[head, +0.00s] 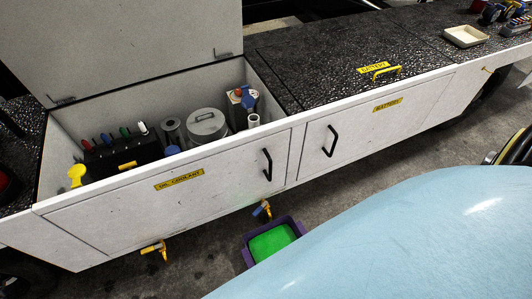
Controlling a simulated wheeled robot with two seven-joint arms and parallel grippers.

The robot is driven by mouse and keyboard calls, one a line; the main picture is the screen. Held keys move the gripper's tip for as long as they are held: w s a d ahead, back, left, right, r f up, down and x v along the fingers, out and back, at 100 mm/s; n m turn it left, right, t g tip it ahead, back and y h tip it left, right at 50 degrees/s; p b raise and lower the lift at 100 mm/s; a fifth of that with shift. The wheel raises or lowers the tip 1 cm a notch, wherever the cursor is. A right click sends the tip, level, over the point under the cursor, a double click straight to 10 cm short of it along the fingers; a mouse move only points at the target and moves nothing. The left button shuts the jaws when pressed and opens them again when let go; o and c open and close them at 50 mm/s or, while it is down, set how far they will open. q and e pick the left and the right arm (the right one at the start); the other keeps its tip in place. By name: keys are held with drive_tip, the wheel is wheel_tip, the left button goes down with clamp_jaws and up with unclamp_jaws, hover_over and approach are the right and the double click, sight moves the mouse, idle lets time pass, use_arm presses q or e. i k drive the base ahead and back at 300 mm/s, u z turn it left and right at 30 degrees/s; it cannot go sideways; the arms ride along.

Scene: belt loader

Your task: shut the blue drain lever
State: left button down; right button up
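The blue drain lever (257,212) is on a small brass valve (267,207) below the front of the white cabinet in the head view. It is small, and I cannot tell whether it stands open or shut. A purple tray (247,257) with bright green content (270,243) sits on the floor just below and right of it. A second valve with a yellow lever (152,249) hangs under the cabinet further left. Neither of my grippers shows in this view.
The cabinet's left bin is open with its lid (140,40) raised; it holds a black battery-like box (122,155), a grey canister (206,126) and bottles. Two black door handles (267,164) stick out from the front. The lower right of the view is blocked.

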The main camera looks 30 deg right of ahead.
sight(256, 213)
drive_tip(key=k, duration=0.4)
drive_tip(key=z, duration=1.5)
drive_tip(key=i, duration=0.5)
